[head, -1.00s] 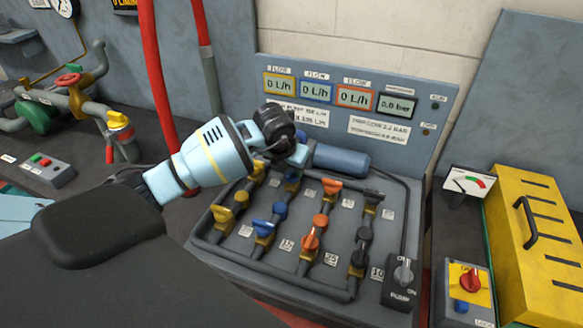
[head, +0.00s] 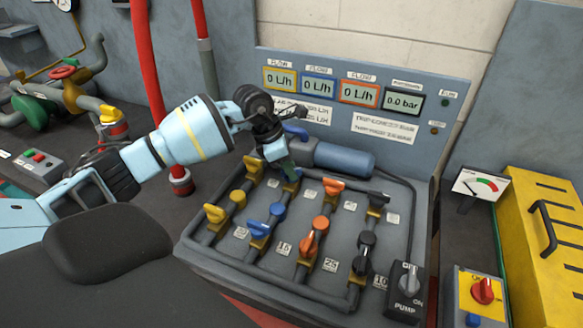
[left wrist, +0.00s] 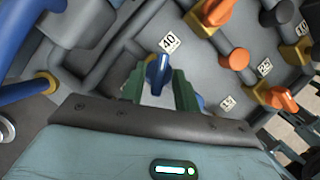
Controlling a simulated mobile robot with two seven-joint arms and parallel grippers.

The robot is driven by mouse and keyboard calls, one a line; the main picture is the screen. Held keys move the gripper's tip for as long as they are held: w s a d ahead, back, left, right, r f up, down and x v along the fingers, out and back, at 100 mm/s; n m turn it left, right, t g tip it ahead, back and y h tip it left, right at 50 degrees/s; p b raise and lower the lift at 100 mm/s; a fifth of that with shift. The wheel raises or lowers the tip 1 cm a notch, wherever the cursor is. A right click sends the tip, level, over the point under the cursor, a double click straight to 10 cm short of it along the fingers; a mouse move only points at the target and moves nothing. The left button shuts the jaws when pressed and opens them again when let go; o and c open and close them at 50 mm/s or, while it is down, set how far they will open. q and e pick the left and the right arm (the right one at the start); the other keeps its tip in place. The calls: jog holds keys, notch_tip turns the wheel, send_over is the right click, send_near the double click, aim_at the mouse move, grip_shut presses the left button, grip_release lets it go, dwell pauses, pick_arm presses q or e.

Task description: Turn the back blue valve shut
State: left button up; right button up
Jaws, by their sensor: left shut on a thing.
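The back blue valve (left wrist: 158,74) shows in the left wrist view as a blue handle between my green fingertips. The front blue valve (head: 259,228) stands nearer on the same pipe, with a round blue knob (head: 277,210) between. My right gripper is not in view.
Yellow (head: 214,213) and orange (head: 318,225) handles flank the blue pipe, with black ones (head: 364,255) farther right. A blue motor (head: 344,160) lies behind. The flow displays (head: 318,88) read 0 L/h. The pump switch (head: 408,280) is at the front right.

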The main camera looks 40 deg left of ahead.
pick_arm(q)
jog(key=m+b, duration=0.1)
jog(key=m, duration=0.1)
jog(key=m+g+b, duration=0.1)
jog(key=m, duration=0.1)
jog(key=shift+w+f+h, duration=0.15)
jog(key=shift+h, duration=0.25)
jog(key=shift+m+g+b, duration=0.35)
jog(key=shift+m+g, duration=0.15)
jog(key=shift+m, duration=0.4)
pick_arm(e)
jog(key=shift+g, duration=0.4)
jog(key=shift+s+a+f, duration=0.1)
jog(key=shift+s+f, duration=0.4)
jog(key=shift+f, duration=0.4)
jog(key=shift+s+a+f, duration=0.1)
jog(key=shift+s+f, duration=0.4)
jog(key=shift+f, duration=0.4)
pick_arm(q)
jog(key=shift+a, duration=0.1)
jog(key=o, duration=1)
jog(key=shift+c, duration=0.2)
jog(key=shift+r, duration=0.25)
jog(key=v, duration=0.7)
jog(key=shift+a+r, duration=0.2)
jog(key=shift+r, duration=0.05)
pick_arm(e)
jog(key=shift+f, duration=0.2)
